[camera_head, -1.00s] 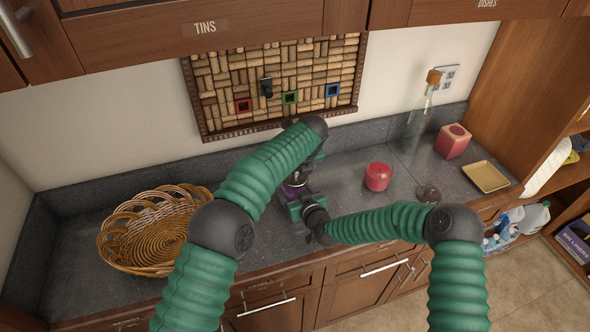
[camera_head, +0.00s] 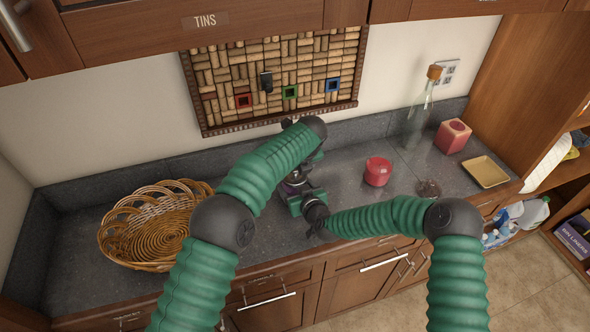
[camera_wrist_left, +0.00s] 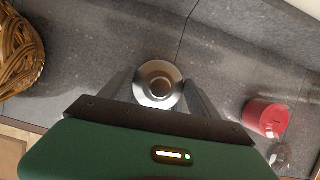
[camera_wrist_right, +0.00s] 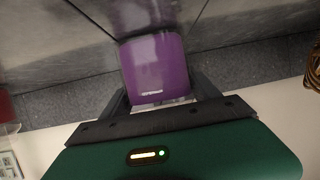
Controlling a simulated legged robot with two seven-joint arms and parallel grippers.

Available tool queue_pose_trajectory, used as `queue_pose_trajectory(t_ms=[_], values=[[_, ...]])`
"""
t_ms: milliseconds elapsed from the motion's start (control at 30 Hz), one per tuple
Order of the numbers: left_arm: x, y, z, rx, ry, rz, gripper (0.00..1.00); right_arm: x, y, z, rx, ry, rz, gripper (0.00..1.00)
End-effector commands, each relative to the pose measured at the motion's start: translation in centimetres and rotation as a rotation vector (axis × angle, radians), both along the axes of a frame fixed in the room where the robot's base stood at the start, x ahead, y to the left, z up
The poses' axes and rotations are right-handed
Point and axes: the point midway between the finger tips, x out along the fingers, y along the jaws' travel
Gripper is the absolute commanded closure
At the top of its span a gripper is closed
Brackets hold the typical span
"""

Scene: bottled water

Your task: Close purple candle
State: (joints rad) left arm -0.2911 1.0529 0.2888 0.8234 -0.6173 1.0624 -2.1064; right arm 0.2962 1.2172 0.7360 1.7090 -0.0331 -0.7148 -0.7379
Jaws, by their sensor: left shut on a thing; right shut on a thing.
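The purple candle (camera_head: 289,188) is mostly hidden behind my arms in the head view. It shows clearly in the right wrist view (camera_wrist_right: 155,68), between the fingers of my right gripper (camera_wrist_right: 163,104), which is shut on it from the side. In the head view the lid is close over the purple candle. I cannot tell whether the lid touches the candle's rim.
A red candle (camera_head: 378,172) stands to the right, with a clear glass piece (camera_head: 428,189) near it. A wicker basket (camera_head: 150,235) is at the left. A bottle (camera_head: 418,118), a pink box (camera_head: 453,136) and a yellow dish (camera_head: 486,172) are at the far right.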

Motion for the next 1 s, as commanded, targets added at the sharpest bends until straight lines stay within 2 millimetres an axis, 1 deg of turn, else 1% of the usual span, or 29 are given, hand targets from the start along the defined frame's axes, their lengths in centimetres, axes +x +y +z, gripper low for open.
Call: queue_pose_trajectory(t_ms=[667,700,800,900,1000], values=[[0.0,0.0,-1.2,0.0,0.0,0.0,0.69,0.0,-0.1,-0.1,0.0,0.002,-0.001,1.0],[0.0,0.0,-1.3,0.0,0.0,0.0,0.28,0.0,-0.1,-0.1,0.0,0.002,-0.001,1.0],[0.0,0.0,-1.2,0.0,0.0,0.0,0.15,0.0,-0.1,-0.1,0.0,0.002,-0.001,1.0],[0.0,0.0,-1.2,0.0,0.0,0.0,0.04,0.0,-0.1,-0.1,0.0,0.002,-0.001,1.0],[0.0,0.0,-1.2,0.0,0.0,0.0,0.04,0.0,-0.1,-0.1,0.0,0.001,-0.001,1.0]])
